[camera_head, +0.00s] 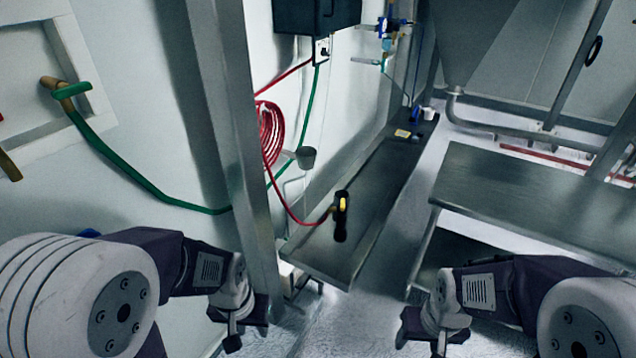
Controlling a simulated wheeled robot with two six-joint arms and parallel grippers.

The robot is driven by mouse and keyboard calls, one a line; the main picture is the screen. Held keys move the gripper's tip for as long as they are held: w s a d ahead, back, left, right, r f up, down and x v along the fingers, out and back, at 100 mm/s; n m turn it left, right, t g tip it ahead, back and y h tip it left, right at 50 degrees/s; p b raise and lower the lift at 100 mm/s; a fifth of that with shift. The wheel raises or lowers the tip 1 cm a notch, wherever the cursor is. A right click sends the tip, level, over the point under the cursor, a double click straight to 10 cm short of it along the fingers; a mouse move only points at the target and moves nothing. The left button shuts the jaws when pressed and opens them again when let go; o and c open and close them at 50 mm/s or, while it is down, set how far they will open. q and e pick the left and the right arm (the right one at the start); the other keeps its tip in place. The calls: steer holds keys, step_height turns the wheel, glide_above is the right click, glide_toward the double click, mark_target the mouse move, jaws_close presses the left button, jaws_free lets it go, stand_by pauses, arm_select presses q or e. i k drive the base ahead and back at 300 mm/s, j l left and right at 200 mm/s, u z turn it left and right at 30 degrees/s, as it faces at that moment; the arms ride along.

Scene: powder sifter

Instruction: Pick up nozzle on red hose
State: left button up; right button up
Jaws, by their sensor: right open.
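The black and yellow nozzle (341,217) is at the near end of the long metal shelf (370,190), near the middle of the view. The red hose (290,212) runs from the nozzle up to a coil on the wall. My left gripper (232,338) is at the lower left, apart from the nozzle and nearer to me; its fingers are too dark to tell how they stand. My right gripper (424,338) is at the lower right, open and apart from the nozzle.
A metal post (236,130) stands left of the shelf. A metal table (530,200) is on the right. A green hose (140,178) crosses the left wall, and a grey cup (306,157) is by the coil. Floor (365,310) shows between my grippers.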

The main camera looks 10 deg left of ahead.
mark_target(341, 232)
steer(key=i+l+u, duration=0.15)
steer(key=i+u, duration=0.25)
steer(key=i+l+u, duration=0.65)
steer(key=u, duration=0.15)
steer(key=i+l+u, duration=0.25)
steer(key=l+u, duration=0.15)
steer(key=l, duration=0.1)
